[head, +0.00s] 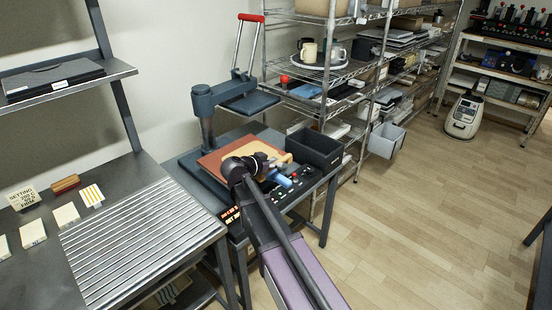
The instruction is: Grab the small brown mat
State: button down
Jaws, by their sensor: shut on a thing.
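A small tan-brown mat (266,145) lies or hovers just over the base of the press; I cannot tell which. It overlaps a larger reddish-brown sheet (212,161). My gripper (272,166) is at the near edge of the tan-brown mat and shut on it. The fingertips are dark and small, and my wrist hides part of both the mat and the sheet.
The grey press (204,108) stands behind, with its red-handled lever (250,18) raised. A dark bin (315,148) sits right of the mat. A control panel (288,190) lies in front. A ridged metal table (140,235) stands left, wire shelving (340,75) right.

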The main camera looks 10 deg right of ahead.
jog(key=s+a+r+p, duration=0.1)
jog(key=s+a, duration=0.1)
jog(key=s, duration=1)
jog(key=shift+s+a, duration=0.15)
jog(key=shift+s, duration=0.15)
jog(key=shift+r, duration=0.1)
